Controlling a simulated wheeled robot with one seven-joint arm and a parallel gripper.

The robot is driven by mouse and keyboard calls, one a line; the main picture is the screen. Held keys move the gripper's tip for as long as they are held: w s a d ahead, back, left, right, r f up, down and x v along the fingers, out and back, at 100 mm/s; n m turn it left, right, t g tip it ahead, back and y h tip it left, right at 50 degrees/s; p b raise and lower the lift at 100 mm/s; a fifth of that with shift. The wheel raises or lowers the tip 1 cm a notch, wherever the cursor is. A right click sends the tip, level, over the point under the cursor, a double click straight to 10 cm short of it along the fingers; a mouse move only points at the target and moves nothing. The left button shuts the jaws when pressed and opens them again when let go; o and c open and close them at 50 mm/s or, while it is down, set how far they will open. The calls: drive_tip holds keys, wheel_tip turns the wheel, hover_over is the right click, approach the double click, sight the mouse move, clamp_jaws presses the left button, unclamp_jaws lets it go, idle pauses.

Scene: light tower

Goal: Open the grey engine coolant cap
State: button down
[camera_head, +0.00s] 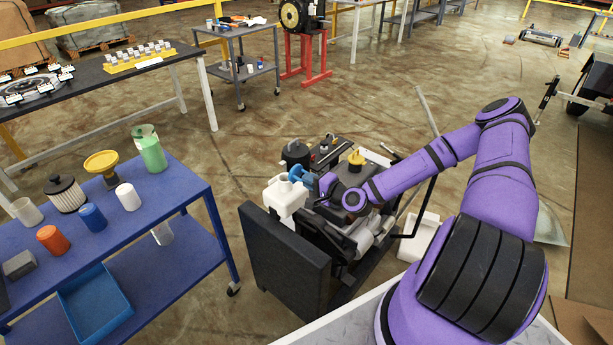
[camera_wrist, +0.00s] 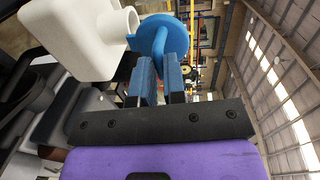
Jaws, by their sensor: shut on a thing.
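The white coolant tank (camera_head: 285,197) stands at the near left corner of the engine unit. In the wrist view the tank (camera_wrist: 72,38) shows at the upper left, with its round white neck pointing at my gripper. A blue round cap with a wide disc (camera_wrist: 153,34) is beside the neck; it looks blue, not grey. It also shows in the head view (camera_head: 299,174). My gripper (camera_wrist: 164,66) is shut on this cap, with its blue fingers on either side. I cannot tell whether the cap still touches the neck. My gripper shows small in the head view (camera_head: 323,183).
A yellow cap (camera_head: 356,158) and a black round part (camera_head: 296,153) are on the engine behind my gripper. A dark panel (camera_head: 284,262) fronts the engine. A blue cart (camera_head: 190,198) with filters and bottles stands at the left. Open floor lies beyond the engine.

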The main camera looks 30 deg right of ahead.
drive_tip(key=shift+s+d+f+t+y, duration=0.1)
drive_tip(key=shift+s+f+t+y, duration=0.2)
drive_tip(key=shift+f+t, duration=0.3)
drive_tip(key=shift+s+d+f+t+y, duration=0.15)
drive_tip(key=shift+f+t+y, duration=0.2)
drive_tip(key=shift+t, duration=0.45)
drive_tip(key=shift+f, duration=0.1)
drive_tip(key=c, duration=1.2)
unclamp_jaws()
drive_tip(key=v, duration=1)
drive_tip(key=shift+s+f, duration=0.1)
drive_tip(key=shift+s, duration=0.25)
